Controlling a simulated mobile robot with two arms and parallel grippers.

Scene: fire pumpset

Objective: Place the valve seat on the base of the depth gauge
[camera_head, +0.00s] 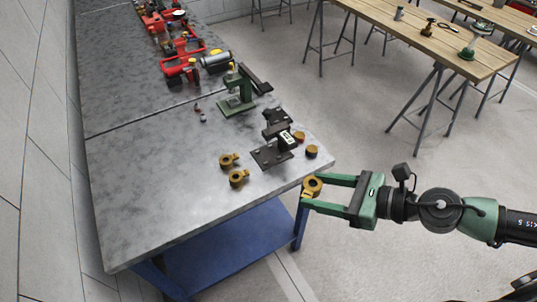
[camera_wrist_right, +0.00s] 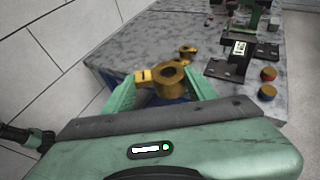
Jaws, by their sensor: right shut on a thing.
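My right gripper (camera_head: 309,191) is shut on a brass valve seat (camera_head: 313,184), a ring with a side tab. It holds it just off the table's near right corner. In the right wrist view the valve seat (camera_wrist_right: 172,76) sits between the green fingertips, its round hole facing up. The depth gauge stands on the table, left of and beyond the gripper, with a lit display (camera_head: 287,138) and a flat black base (camera_head: 268,157). The base also shows in the right wrist view (camera_wrist_right: 224,70), with no valve seat on it. My left gripper is not in view.
Two similar brass parts (camera_head: 228,160) (camera_head: 238,177) lie left of the gauge. Two small round orange-brown parts (camera_head: 299,136) (camera_head: 312,151) are at its right. A green press-like stand (camera_head: 237,101) is behind. The table's front area (camera_head: 160,220) is clear.

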